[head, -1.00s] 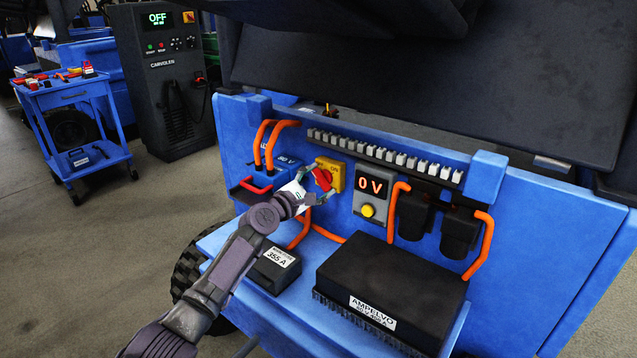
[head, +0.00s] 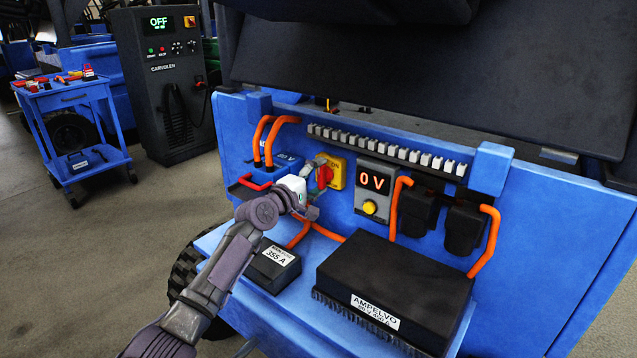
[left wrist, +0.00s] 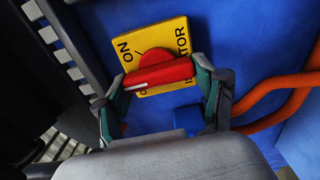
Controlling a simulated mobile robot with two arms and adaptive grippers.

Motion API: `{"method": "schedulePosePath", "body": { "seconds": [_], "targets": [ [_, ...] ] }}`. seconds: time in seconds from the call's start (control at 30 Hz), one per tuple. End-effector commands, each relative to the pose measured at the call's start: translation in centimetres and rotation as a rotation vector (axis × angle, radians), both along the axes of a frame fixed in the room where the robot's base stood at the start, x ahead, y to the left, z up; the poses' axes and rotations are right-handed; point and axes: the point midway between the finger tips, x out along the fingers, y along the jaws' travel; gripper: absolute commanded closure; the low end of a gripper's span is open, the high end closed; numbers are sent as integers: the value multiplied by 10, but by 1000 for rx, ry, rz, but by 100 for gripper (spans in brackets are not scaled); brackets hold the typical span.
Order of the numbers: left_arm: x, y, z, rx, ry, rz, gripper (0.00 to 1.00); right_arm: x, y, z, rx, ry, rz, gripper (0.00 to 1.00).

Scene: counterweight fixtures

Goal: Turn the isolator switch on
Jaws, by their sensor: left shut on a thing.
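The isolator switch is a yellow plate (head: 338,170) with a red handle (head: 324,176) on the blue panel. In the left wrist view the plate (left wrist: 176,36) reads ON at its upper left, and a second word beside the handle is mostly covered. The red handle (left wrist: 158,75) lies across the plate, with a white mark at its left end. My left gripper (left wrist: 160,80) is shut on the handle, one finger at each end. In the head view my left gripper (head: 317,178) reaches the switch from the left. My right gripper is out of view.
A display reading 0 V (head: 377,182) with a yellow button is right of the switch. Orange cables (head: 402,205) loop nearby. A black AMPELVO box (head: 395,285) and a smaller 355 A box (head: 273,264) sit on the ledge below. A charger (head: 165,85) shows OFF behind.

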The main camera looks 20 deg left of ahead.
Motion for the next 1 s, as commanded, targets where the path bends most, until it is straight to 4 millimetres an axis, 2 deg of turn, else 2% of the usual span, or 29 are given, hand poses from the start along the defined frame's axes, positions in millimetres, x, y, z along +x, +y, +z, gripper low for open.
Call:
{"method": "schedulePosePath", "body": {
  "seconds": [0.03, 0.4, 0.5, 0.7, 1.0],
  "targets": [
    [0, 0, -4, 44, -13, 0, 64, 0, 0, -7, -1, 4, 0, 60],
    [0, 0, -1, 374, -133, -1, 64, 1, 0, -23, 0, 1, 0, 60],
    [0, 0, -1, 456, -161, -1, 64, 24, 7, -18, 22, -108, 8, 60],
    [-1, -1, 1, 598, -213, -1, 64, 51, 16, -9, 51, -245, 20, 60],
    [-1, -2, 1, 729, -260, -2, 64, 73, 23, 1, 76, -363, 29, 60]
  ]
}}
